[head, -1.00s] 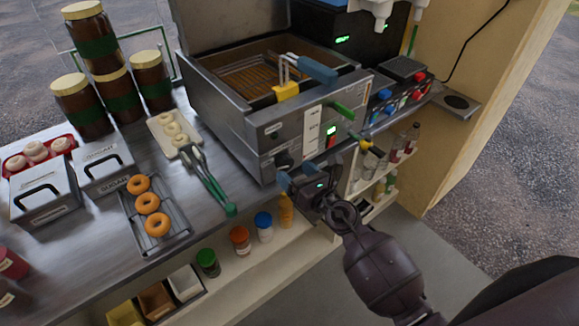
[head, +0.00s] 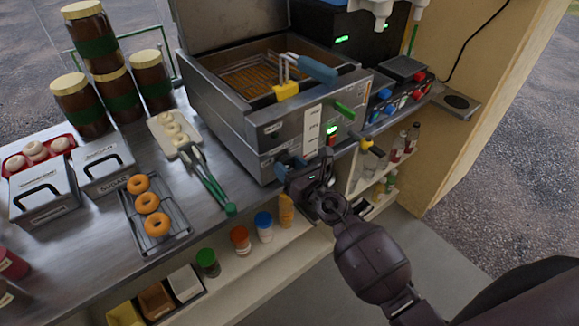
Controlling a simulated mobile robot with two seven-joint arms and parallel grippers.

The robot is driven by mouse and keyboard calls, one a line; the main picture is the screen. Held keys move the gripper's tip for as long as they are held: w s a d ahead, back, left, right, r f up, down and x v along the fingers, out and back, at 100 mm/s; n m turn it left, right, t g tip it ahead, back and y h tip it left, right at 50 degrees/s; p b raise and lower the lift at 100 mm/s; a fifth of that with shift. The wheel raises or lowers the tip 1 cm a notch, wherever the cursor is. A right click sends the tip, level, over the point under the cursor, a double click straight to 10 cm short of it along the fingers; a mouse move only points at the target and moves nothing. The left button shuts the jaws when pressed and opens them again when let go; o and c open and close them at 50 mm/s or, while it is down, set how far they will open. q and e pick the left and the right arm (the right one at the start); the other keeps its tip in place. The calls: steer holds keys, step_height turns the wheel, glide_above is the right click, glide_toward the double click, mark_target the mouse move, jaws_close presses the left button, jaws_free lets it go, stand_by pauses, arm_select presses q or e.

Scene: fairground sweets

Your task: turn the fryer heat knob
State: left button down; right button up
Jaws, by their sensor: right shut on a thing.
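The metal fryer (head: 227,128) stands on the counter at the upper middle, with its lid up and a basket with a blue handle (head: 315,68) in its oil well. Its front panel has a green-lit display (head: 332,129) and a green lever (head: 345,112). My right gripper (head: 287,168) is at the lower left of this panel, shut on the heat knob. The gripper hides the knob, so its angle cannot be told. My left gripper is not in view.
Tongs with green tips (head: 212,185) and a rack of doughnuts (head: 172,243) lie on the counter left of the fryer. A yellow-and-black handle (head: 372,147) juts out to the right of my gripper. Bottles stand on shelves below.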

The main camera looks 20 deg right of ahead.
steer(key=shift+m+p, duration=0.3)
steer(key=shift+m, duration=0.2)
steer(key=shift+r+m+p, duration=0.1)
steer(key=shift+m+p, duration=0.45)
steer(key=shift+m, duration=0.45)
steer(key=m+p, duration=0.1)
steer(key=m, duration=0.3)
steer(key=shift+m+p, duration=0.35)
steer(key=shift+m, duration=0.55)
steer(key=o, duration=0.9)
steer(key=shift+o, duration=0.2)
